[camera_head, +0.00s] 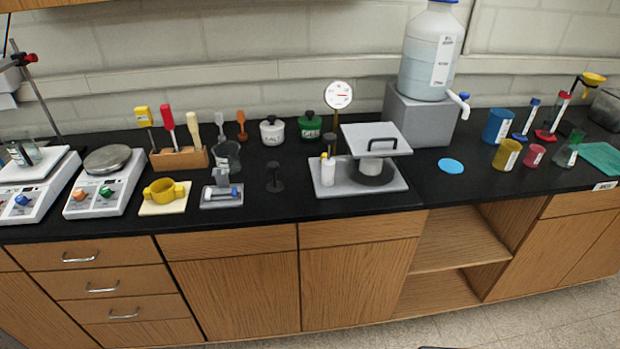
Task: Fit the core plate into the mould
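Neither of my grippers is in view. I cannot tell for certain which piece is the core plate or which is the mould. A flat grey plate with a black handle (376,138) sits over a short grey cylinder (371,166) on a dark round disc. These stand on a light grey base (334,188) at the middle of the bench. A white bottle (327,170) and a dial gauge (339,95) are beside the plate. A yellow ring with two side lugs (166,191) lies on a pale mat, and a small grey metal fixture with a blue part (221,190) is right of it.
Two scales (104,185) stand at the left, near a wooden tool rack (179,159). A large water jug (430,57) on a grey block (420,118) stands behind. Coloured cups (507,155) crowd the right. The black bench (445,190) is clear around the blue disc (451,166).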

